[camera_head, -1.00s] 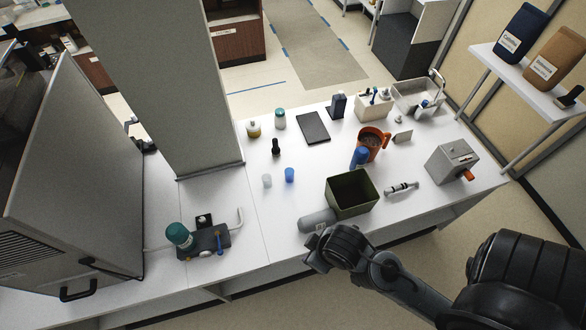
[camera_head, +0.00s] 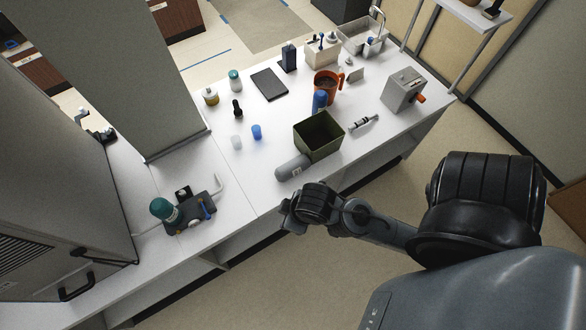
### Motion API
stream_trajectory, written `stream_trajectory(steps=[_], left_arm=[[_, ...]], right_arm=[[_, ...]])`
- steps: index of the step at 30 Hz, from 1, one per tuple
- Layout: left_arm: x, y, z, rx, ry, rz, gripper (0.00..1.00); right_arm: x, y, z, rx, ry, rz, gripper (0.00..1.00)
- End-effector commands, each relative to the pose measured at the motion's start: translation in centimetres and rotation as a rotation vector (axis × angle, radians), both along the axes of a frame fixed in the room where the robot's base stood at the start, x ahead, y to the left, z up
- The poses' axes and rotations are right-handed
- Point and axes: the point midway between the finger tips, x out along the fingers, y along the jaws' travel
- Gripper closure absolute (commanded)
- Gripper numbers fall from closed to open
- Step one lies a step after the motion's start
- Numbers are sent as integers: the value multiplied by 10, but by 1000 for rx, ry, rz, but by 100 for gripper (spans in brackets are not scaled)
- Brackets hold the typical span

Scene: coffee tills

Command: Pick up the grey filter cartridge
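The grey filter cartridge (camera_head: 293,167) lies on its side near the front edge of the white counter. It is a grey cylinder with a pale label, close to the front left of a dark green open bin (camera_head: 333,132). My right arm comes in from the right. Its gripper (camera_head: 288,217) is off the counter's front edge in the picture, below the cartridge and apart from it. The fingers are small and dark, so I cannot tell whether they are open. My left gripper is not in view.
A blue bottle (camera_head: 319,101), an orange jug (camera_head: 326,84) and a silver tube (camera_head: 363,122) are around the bin. A grey box with an orange knob (camera_head: 404,90) is at the right. A teal-topped device (camera_head: 165,210) is at the left. The counter left of the cartridge is clear.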

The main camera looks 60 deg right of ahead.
Motion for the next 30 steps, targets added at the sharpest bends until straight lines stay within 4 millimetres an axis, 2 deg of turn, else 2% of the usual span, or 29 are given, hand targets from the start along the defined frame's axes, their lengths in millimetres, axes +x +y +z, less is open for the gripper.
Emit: stream_trajectory(steps=[5, 21, 30], left_arm=[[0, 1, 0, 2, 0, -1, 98], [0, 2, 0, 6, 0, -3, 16], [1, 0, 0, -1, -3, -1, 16]], right_arm=[[0, 2, 0, 5, 0, -3, 57], [0, 2, 0, 8, -1, -4, 57], [0, 0, 0, 0, 0, 1, 57]])
